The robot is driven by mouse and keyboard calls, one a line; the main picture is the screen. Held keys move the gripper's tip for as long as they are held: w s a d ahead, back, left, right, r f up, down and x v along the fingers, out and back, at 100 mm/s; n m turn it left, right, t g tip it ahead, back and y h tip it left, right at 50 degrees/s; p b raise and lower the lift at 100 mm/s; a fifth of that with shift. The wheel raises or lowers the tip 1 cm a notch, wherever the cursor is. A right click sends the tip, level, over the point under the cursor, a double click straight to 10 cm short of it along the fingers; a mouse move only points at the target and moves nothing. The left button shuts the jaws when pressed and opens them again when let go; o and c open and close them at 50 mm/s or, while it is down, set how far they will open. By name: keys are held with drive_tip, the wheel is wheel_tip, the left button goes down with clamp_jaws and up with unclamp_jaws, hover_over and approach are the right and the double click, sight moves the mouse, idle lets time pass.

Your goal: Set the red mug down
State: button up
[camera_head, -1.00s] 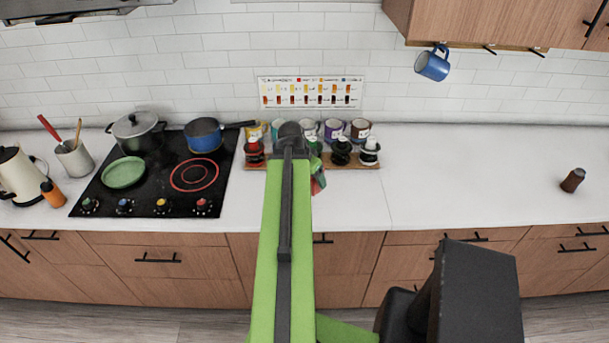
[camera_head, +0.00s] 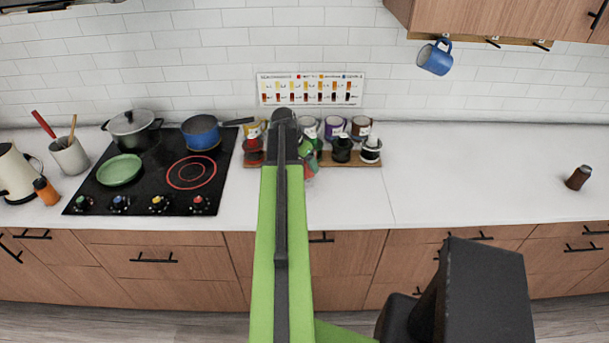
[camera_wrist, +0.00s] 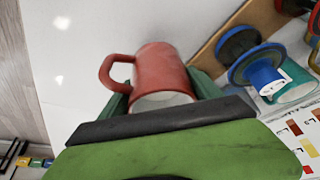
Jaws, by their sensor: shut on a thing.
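The red mug (camera_wrist: 160,72) is in the wrist view, between the green fingers of my gripper (camera_wrist: 162,92). Its handle sticks out to the left and its pale inside faces the camera. White countertop shows around it; I cannot tell whether its base touches. In the head view my arm hides most of my gripper (camera_head: 307,160), with only a little green and red showing beside the arm, in front of the wooden board.
A wooden board (camera_head: 361,163) with several dark-topped holders and mugs stands at the back, close to my gripper. The cooktop (camera_head: 140,200) lies left. A blue mug (camera_head: 435,58) hangs above.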

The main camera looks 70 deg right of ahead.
drive_tip(key=shift+w+d+f, duration=0.1)
drive_tip(key=shift+w+d, duration=0.05)
wheel_tip(320, 180, down, 4)
drive_tip(key=b, duration=0.4)
drive_tip(key=shift+f, duration=0.2)
drive_tip(key=shift+r, duration=0.25)
drive_tip(key=shift+f, duration=0.15)
drive_tip(key=o, duration=1.7)
